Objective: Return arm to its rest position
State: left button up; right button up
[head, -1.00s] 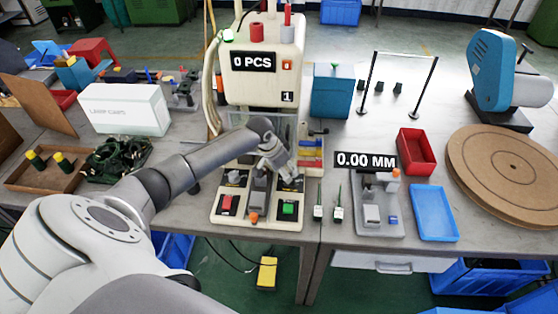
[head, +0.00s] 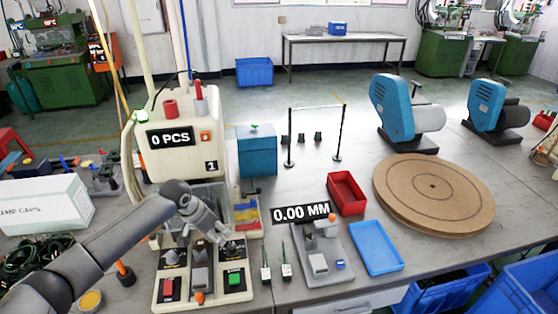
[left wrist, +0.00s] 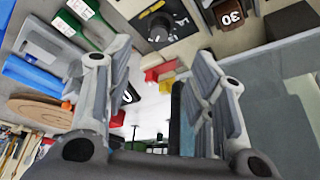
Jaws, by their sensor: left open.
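My left arm comes in from the left in the head view, and its gripper (head: 212,232) is over the front of the cream moulding machine (head: 184,128). The gripper is just above the control panel with the red button (head: 167,287) and the green button (head: 235,279). In the left wrist view the two fingers of the left gripper (left wrist: 160,95) stand wide apart with nothing between them. My right gripper does not show.
Two green-and-white sockets with leads (head: 265,272) lie right of the panel, beside the grey measuring fixture (head: 333,268). A blue tray (head: 377,248), a red bin (head: 346,192) and a brown round board (head: 470,205) are further right. A white box (head: 40,204) stands left.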

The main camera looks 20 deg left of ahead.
pick_arm(q)
jog(key=shift+m+g+h, duration=0.3)
jog(key=shift+m, duration=0.6)
jog(key=s+d+f, duration=0.2)
jog(key=d, duration=0.1)
jog(key=s+d+f, duration=0.2)
jog(key=s+d, duration=0.1)
jog(key=d, duration=0.1)
jog(key=s+d+f, duration=0.1)
jog(key=s+d, duration=0.1)
jog(key=d, duration=0.2)
jog(key=shift+s+f, duration=0.15)
jog(key=shift+f, duration=0.25)
jog(key=s+d, duration=1)
jog(key=s, duration=0.4)
jog(key=s+a+r+n+y, duration=0.2)
jog(key=s+r+n, duration=0.15)
jog(key=s, duration=0.55)
notch_tip(320, 180, down, 27)
jog(key=g+b, duration=0.1)
jog(key=b, duration=0.2)
jog(key=s+a+f+g+b, duration=0.1)
jog(key=s+a+f+b, duration=0.1)
jog(key=s+f, duration=1.5)
notch_tip(320, 180, down, 3)
jog(key=shift+s+a+f+m+g, duration=0.1)
jog(key=shift+s+a+m+g, duration=0.2)
jog(key=shift+a+m, duration=0.2)
